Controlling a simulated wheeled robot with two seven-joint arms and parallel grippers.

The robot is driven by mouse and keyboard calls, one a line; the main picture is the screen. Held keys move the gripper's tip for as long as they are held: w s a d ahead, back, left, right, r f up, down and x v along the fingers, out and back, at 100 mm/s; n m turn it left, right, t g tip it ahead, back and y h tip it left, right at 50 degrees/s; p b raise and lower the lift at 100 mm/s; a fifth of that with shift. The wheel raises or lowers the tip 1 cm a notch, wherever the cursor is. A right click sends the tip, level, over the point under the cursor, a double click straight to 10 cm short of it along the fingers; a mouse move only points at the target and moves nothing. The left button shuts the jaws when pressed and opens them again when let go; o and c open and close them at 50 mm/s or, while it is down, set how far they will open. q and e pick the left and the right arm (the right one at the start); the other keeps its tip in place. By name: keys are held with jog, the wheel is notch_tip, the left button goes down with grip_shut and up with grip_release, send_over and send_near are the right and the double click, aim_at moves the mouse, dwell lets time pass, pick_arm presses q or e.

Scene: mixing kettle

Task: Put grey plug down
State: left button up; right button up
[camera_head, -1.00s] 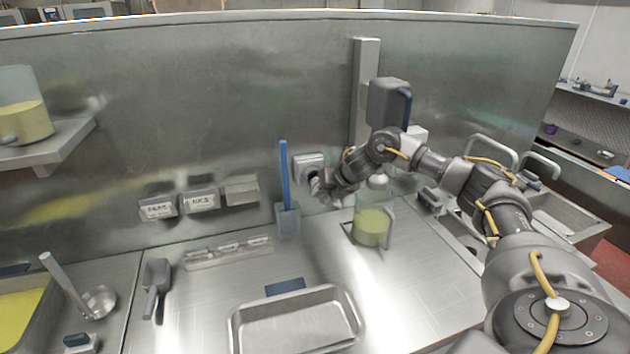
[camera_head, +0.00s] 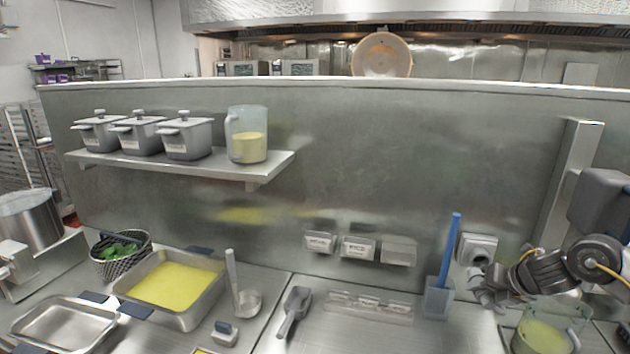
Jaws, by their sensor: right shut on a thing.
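My right gripper (camera_head: 484,284) is at the right, just below and in front of a grey wall socket (camera_head: 478,248). It is shut on the grey plug (camera_head: 475,273), a small piece mostly hidden by the fingers. I cannot tell whether the plug touches the socket. My left gripper is out of view.
A jug of yellow liquid (camera_head: 545,337) stands below my right arm. A scoop (camera_head: 294,309) and a labelled strip (camera_head: 369,306) lie left. A yellow-filled tray (camera_head: 173,286) is farther left. The counter between has bare room.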

jog(key=s+a+f+n+g+y+b, duration=0.1)
jog(key=s+a+f+n+y+b, duration=0.1)
jog(key=s+a, duration=0.6)
jog(key=s+a+f+n+g+y+b, duration=0.2)
jog(key=s+a+f+n+b, duration=0.2)
jog(key=s+a, duration=0.5)
jog(key=a+n, duration=0.2)
jog(key=a, duration=0.4)
jog(key=shift+a+n+y+b, duration=0.2)
jog(key=shift+n+y+b, duration=0.1)
jog(key=shift+y, duration=0.1)
